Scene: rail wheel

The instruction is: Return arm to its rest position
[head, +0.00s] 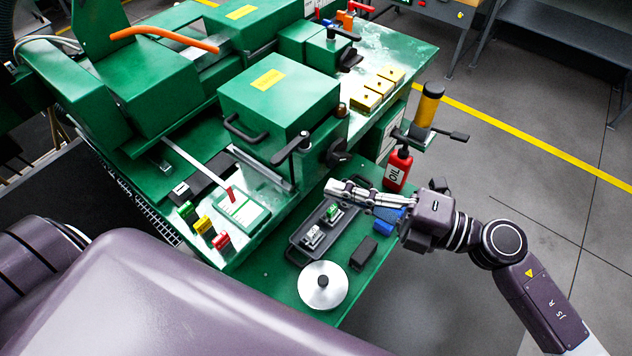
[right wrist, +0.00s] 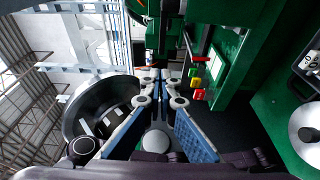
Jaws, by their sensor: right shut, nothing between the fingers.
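My right arm (head: 540,305) reaches in from the lower right in the head view. Its gripper (head: 332,187) points left, above a dark tray (head: 296,240) on the green lower shelf (head: 282,285). The fingers are shut and hold nothing; they also meet in the right wrist view (right wrist: 155,82). A silver disc (head: 322,290) with a black knob lies on the shelf in front of the tray, apart from the gripper; it shows at the right edge of the wrist view (right wrist: 308,128). My left gripper is not in the frames.
A red oil bottle (head: 397,170) stands just behind my right gripper. Blue (head: 392,213) and black (head: 363,253) blocks lie near the wrist. A green machine (head: 280,95) with levers fills the back. The floor (head: 540,200) right of the shelf is open.

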